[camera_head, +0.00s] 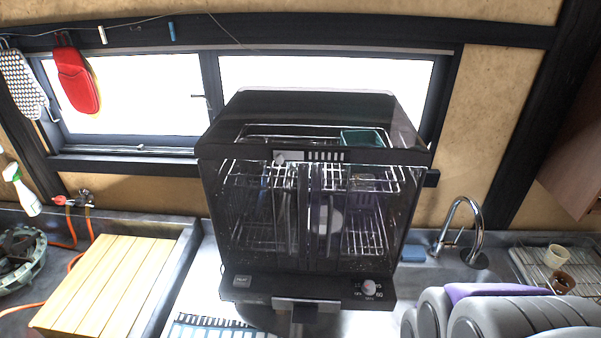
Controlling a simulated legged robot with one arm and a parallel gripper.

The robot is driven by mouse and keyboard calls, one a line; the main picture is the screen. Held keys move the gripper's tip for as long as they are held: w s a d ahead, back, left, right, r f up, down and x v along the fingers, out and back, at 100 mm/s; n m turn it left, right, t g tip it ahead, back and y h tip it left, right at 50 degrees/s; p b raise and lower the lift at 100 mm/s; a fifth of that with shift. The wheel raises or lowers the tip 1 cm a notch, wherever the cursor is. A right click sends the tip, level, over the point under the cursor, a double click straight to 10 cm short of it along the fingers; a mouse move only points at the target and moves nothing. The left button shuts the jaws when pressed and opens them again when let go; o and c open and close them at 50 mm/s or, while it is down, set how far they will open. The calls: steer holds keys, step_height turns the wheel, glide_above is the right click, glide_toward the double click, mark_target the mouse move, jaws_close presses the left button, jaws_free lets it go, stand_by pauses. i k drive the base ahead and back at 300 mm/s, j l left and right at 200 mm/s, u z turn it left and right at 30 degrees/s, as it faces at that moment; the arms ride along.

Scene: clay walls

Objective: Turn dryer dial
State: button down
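The dish dryer (413,145) is a black box with clear dark panels, standing upright on the counter in the middle of the view. Its front looks closed, and wire racks with dishes show through it. A small round light-coloured dial (369,288) sits on the right part of the black panel along the dryer's bottom front, with white markings around it. The markings are too small to read. A grey square button (242,281) is at the left end of the same panel.
A slatted wooden board (105,285) lies left of the dryer. A blue sponge (413,253) lies beside the dryer.

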mark_target(368, 288)
steer(key=j+z, duration=0.15)
steer(key=j, duration=0.65)
steer(key=k+j+z, duration=0.1)
steer(key=j, duration=0.7)
